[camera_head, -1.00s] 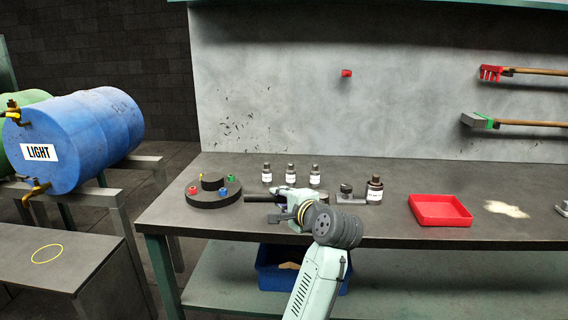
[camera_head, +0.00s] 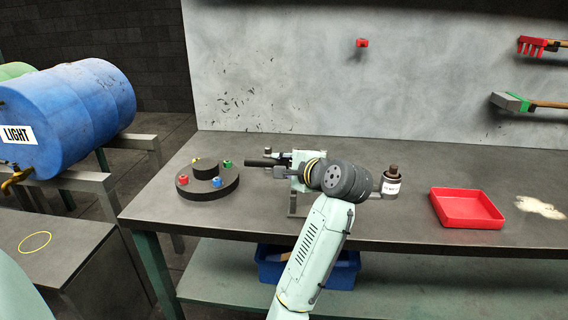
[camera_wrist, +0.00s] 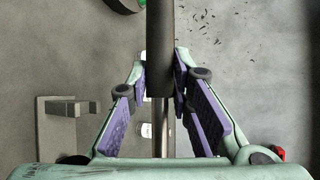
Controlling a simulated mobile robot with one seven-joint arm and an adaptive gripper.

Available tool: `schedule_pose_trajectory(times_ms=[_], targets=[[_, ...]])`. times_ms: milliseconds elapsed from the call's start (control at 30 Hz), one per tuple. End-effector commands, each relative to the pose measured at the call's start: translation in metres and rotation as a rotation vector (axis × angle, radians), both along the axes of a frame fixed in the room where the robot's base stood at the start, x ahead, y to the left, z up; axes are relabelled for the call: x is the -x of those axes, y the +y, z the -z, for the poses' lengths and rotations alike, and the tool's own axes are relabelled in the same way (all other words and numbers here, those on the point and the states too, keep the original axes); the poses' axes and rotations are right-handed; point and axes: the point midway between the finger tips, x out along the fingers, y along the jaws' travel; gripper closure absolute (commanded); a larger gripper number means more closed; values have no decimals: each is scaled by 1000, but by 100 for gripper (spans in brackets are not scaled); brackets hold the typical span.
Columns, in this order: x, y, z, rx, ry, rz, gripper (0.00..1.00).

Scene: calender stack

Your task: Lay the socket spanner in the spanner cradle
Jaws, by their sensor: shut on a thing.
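My gripper (camera_wrist: 160,85) is shut on the socket spanner, a dark rod (camera_wrist: 160,40) with a thinner shaft running back between the fingers. In the head view the spanner (camera_head: 262,162) is held about level above the bench, its dark end pointing left. A grey stand with an upright post, which looks like the spanner cradle (camera_wrist: 52,130), is at left in the wrist view, beside and below the gripper. In the head view its post (camera_head: 293,204) shows below the gripper; most of the rest is hidden by my arm. Nothing visible lies on the part in view.
A round dark holder (camera_head: 225,190) with coloured knobs stands left on the bench. Small labelled bottles stand behind the gripper, mostly hidden. The front left bench is clear.

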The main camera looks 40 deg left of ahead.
Motion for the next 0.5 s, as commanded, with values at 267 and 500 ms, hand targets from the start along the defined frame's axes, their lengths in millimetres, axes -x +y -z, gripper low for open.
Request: schedule_pose_trajectory(times_ms=[267, 500], targets=[[1, -3, 5, -4, -8, -1, 100], [1, -3, 26, -6, -10, -1, 100]])
